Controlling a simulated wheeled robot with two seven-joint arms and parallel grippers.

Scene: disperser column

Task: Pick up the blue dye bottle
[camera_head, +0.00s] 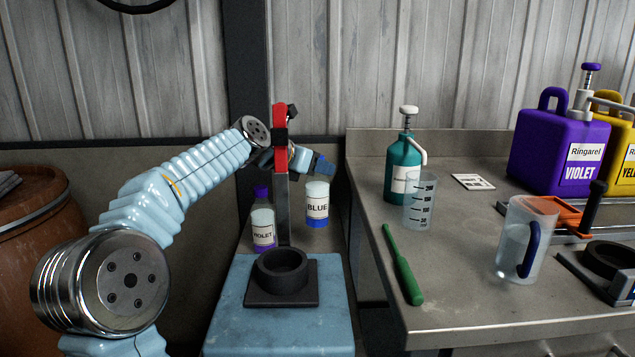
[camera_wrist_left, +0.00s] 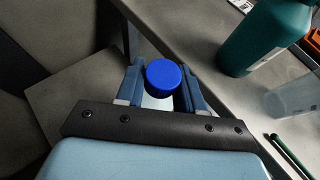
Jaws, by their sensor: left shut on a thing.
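The blue dye bottle (camera_head: 317,203) is a small pale bottle with a "BLUE" label and a blue band at its bottom, upright right of the red and black post. My left gripper (camera_head: 318,166) is shut on its upper part. In the left wrist view the blue cap (camera_wrist_left: 163,77) sits between the two fingers of my left gripper (camera_wrist_left: 160,88). I cannot tell whether the bottle's base touches the surface below. My right gripper is not in view.
A violet dye bottle (camera_head: 263,227) stands left of the red-topped post (camera_head: 281,130) of the disperser. A black ring holder (camera_head: 282,272) is in front. On the right bench are a teal pump bottle (camera_head: 398,165), a measuring beaker (camera_head: 420,205), a green stick (camera_head: 402,265) and a jug (camera_head: 524,245).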

